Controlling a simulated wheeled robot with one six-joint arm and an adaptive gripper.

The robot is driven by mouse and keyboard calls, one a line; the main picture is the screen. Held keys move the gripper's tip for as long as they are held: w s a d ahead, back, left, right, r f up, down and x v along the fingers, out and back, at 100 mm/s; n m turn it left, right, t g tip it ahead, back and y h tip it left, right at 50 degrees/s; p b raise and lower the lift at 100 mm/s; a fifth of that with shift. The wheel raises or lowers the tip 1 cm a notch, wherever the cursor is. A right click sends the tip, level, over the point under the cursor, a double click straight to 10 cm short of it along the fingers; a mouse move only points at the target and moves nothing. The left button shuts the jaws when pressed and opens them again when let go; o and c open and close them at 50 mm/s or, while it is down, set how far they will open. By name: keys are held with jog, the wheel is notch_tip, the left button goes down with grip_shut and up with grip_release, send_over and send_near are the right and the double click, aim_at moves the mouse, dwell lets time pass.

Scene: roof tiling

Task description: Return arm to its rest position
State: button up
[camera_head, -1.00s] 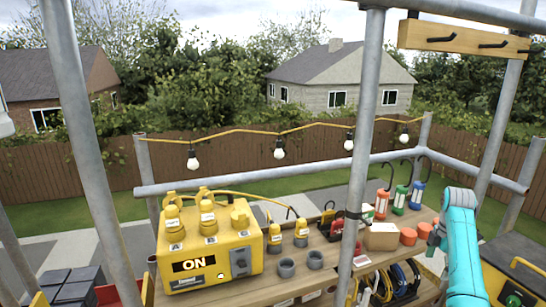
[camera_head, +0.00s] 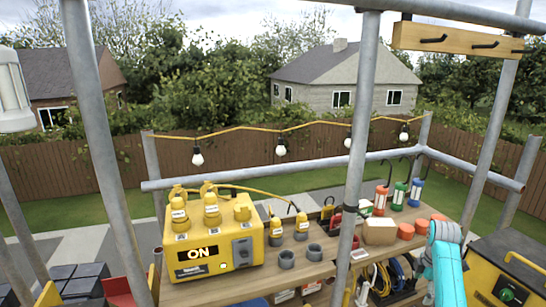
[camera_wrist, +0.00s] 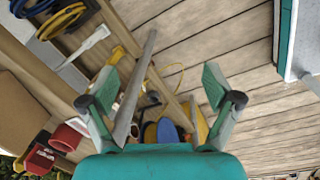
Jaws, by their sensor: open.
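My arm is the teal one at the lower right of the head view, in front of the right end of the workbench; its gripper end is not clear there. In the wrist view my gripper (camera_wrist: 165,100) is open and its two teal fingers are spread apart. Nothing is between the fingertips. Beyond them are the plank floor (camera_wrist: 240,35) and the lower shelf with cables and tools.
The wooden workbench (camera_head: 205,292) carries a yellow power box (camera_head: 212,245) reading ON, grey rings, a cardboard box (camera_head: 379,231) and several coloured lamps. A scaffold pole (camera_head: 357,130) stands before the bench. A yellow-and-black case (camera_head: 500,280) is at right.

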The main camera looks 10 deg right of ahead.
jog(key=s+a+f+m+t+h, duration=0.1)
jog(key=s+a+f+m, duration=0.1)
jog(key=a+f, duration=0.6)
jog(key=s+a+f+m+t, duration=0.1)
jog(key=s+a+f+t, duration=0.1)
jog(key=a+f, duration=0.6)
jog(key=s+a+f+m+t, duration=0.3)
jog(key=s+a+f, duration=0.6)
jog(key=s+a, duration=0.35)
jog(key=s+a+r+m+t, duration=0.25)
jog(key=s+a, duration=0.25)
jog(key=s, duration=0.3)
jog(key=s+a+r+m+t, duration=0.1)
jog(key=s+a+r, duration=0.35)
jog(key=s, duration=0.45)
jog(key=s+a+r+m+t+y, duration=0.1)
jog(key=s+a+r+m+t, duration=0.1)
jog(key=s+r, duration=0.5)
jog(key=s+a+r+m+t, duration=0.2)
jog(key=s+r, duration=0.5)
jog(key=r, duration=0.7)
jog(key=shift+s+a+r+y, duration=0.15)
jog(key=shift+a+r+y, duration=0.1)
jog(key=shift+a+y, duration=0.2)
